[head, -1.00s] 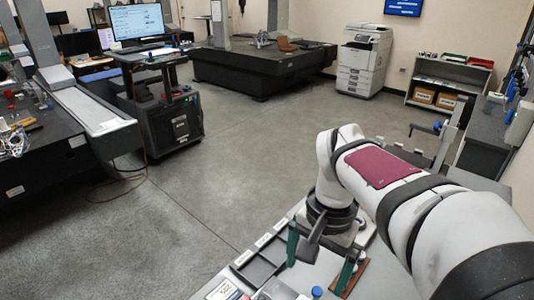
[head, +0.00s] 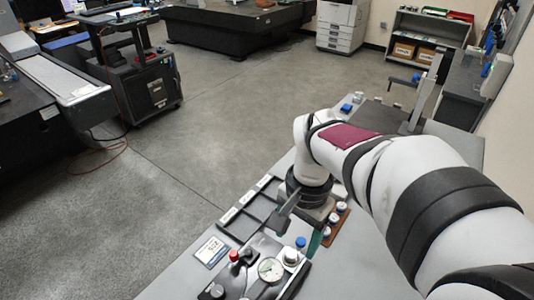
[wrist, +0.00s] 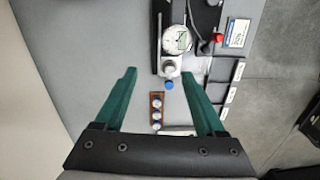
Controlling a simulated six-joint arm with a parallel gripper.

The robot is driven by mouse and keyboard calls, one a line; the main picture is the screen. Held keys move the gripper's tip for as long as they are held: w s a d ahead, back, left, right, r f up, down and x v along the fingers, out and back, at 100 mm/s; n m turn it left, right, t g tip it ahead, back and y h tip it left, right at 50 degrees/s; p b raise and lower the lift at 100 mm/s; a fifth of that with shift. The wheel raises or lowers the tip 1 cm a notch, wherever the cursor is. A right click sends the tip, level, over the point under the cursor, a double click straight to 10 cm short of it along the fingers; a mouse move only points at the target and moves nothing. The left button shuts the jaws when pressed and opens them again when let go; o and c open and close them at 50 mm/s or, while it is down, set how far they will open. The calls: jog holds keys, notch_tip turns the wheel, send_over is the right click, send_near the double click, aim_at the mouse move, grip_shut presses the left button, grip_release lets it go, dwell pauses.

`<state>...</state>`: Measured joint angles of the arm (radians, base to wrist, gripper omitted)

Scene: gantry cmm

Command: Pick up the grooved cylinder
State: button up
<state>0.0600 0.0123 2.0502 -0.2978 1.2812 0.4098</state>
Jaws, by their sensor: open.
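My gripper (wrist: 158,73) is open, its two green fingers wide apart with nothing between the tips. In the head view one green finger (head: 315,243) shows below my wrist. A brown rack (wrist: 157,97) holds three small round white-and-blue pieces (wrist: 156,115); it lies between the fingers in the wrist picture. The rack also shows in the head view (head: 335,226). Beyond it stands a silver round piece (wrist: 170,70) beside a blue cap (wrist: 169,85). I cannot make out grooves on any piece, so which one is the grooved cylinder is unclear.
A dial gauge (head: 271,269) sits on a dark fixture with a red knob (head: 233,255). A dark divided tray (head: 246,216) and a labelled card (head: 211,251) lie along the bench edge. The grey bench top (head: 375,265) is bare beside the rack.

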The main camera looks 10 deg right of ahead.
jog(key=m, duration=0.2)
send_over(291, 253)
jog(key=w, duration=0.1)
notch_tip(291, 253, down, 3)
jog(key=shift+h, duration=0.3)
jog(key=f, duration=1)
jog(key=s+f, duration=0.1)
jog(key=f, duration=0.5)
jog(key=shift+s, duration=0.1)
grip_shut()
